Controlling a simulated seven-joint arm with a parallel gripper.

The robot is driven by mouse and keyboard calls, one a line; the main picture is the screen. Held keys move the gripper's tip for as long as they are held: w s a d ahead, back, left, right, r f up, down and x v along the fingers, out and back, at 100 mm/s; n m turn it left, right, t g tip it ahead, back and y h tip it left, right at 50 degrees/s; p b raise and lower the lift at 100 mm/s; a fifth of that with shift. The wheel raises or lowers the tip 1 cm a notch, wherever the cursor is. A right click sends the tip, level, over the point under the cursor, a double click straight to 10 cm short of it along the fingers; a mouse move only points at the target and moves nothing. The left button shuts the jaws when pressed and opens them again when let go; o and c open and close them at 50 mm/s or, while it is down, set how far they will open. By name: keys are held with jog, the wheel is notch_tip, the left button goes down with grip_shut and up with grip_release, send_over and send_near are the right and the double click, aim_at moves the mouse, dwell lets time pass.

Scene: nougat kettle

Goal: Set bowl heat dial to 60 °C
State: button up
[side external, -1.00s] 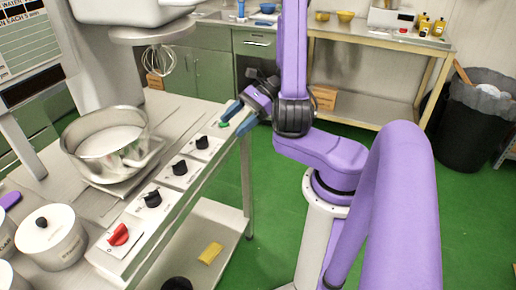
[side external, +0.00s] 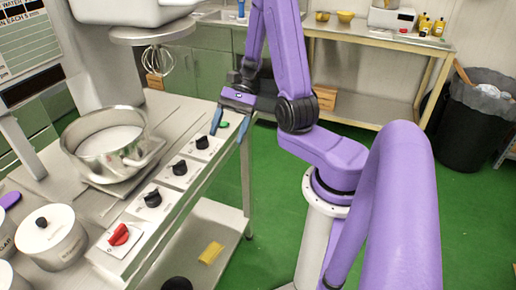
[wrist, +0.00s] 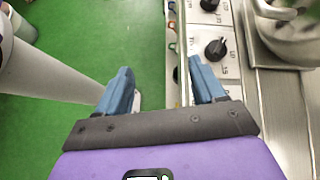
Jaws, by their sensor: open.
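The control panel holds a row of dials: a red knob (side external: 118,235) nearest, then black knobs (side external: 152,198), (side external: 180,168) and a far black knob (side external: 202,142). Their labels are too small to read, so I cannot tell which is the bowl heat dial. My gripper (side external: 229,134) is open and empty, pointing down at the panel's far end, close to the far black knob. In the wrist view my gripper (wrist: 160,66) straddles the bench's front edge, with one finger over the floor side. A black knob (wrist: 214,48) shows just beyond the right finger.
A steel bowl (side external: 84,148) stands on the bench behind the dials, with a whisk (side external: 158,60) hanging beyond it. A green button (side external: 224,124) sits near my fingers. White lidded pots (side external: 50,245) stand at the near left. A yellow sponge (side external: 210,253) lies on the lower shelf.

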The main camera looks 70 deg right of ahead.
jog(key=s+a+r+n+h, duration=0.1)
jog(key=s+a+n+h, duration=0.2)
jog(key=n, duration=0.5)
jog(key=s+a+r+n+h, duration=0.2)
jog(key=s+a+n+h, duration=0.1)
jog(key=n, duration=0.6)
jog(key=s+a+r+n+g+h, duration=0.1)
jog(key=s+a+n+h, duration=0.3)
jog(key=n, duration=0.5)
jog(key=shift+s+a+r, duration=0.4)
jog(key=shift+s+r, duration=0.25)
jog(key=shift+s, duration=0.75)
jog(key=shift+s+a+r+n+t, duration=0.2)
jog(key=shift+s+n, duration=0.2)
jog(key=shift+n, duration=0.15)
jog(key=shift+s+a+r+n+t, duration=0.2)
jog(key=shift+s+n, duration=0.15)
jog(key=shift+n, duration=0.2)
dwell(0.4)
